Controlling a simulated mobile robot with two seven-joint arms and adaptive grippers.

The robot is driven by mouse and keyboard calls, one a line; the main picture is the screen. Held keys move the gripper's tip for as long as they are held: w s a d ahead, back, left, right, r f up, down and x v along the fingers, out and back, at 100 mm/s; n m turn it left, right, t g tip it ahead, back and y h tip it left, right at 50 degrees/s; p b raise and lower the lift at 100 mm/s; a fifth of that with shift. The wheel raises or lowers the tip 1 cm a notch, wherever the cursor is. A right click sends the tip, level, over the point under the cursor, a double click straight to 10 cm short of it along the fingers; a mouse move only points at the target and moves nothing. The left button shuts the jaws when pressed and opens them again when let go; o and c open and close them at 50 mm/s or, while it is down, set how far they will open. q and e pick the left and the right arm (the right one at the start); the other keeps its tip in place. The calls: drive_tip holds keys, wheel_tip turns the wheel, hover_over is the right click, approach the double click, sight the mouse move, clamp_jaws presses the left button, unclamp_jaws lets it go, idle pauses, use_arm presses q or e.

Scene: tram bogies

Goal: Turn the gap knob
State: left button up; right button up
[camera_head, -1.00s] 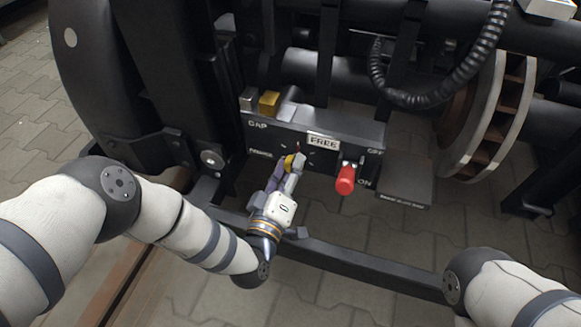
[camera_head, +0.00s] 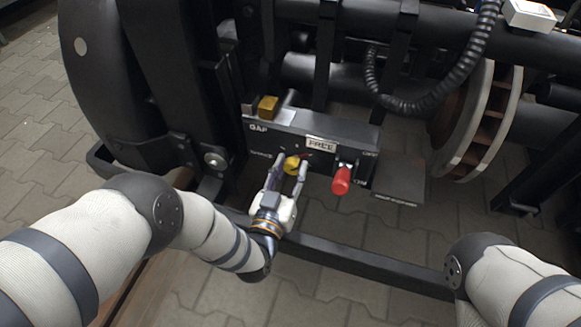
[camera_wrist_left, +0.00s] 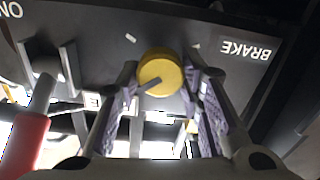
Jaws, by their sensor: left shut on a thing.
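The gap knob is a round yellow knob (camera_head: 291,164) on the front of a dark control box (camera_head: 335,128) marked GAP. In the left wrist view the knob (camera_wrist_left: 161,70) shows a short grey bar on its face. My left gripper (camera_head: 288,172) has one finger on each side of the knob and is shut on it. In the left wrist view the purple-padded fingers (camera_wrist_left: 165,95) flank the knob. Of my right arm only a link shows at the lower right; its gripper is out of view.
A red-handled lever (camera_head: 341,181) stands out from the box right of the knob, by the ON and OFF marks. A sign (camera_head: 321,144) reads FREE. A yellow block (camera_head: 268,107) sits on top. A dark bar (camera_head: 350,264) crosses below.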

use_arm(q)
drive_tip(key=shift+m, duration=1.1)
drive_tip(key=o, duration=1.2)
drive_tip(key=shift+c, duration=0.2)
drive_tip(key=shift+s+a, duration=0.1)
drive_tip(key=shift+s, duration=0.05)
drive_tip(key=v, duration=1.1)
drive_tip(key=shift+s+a, duration=0.15)
drive_tip(key=shift+s, duration=0.2)
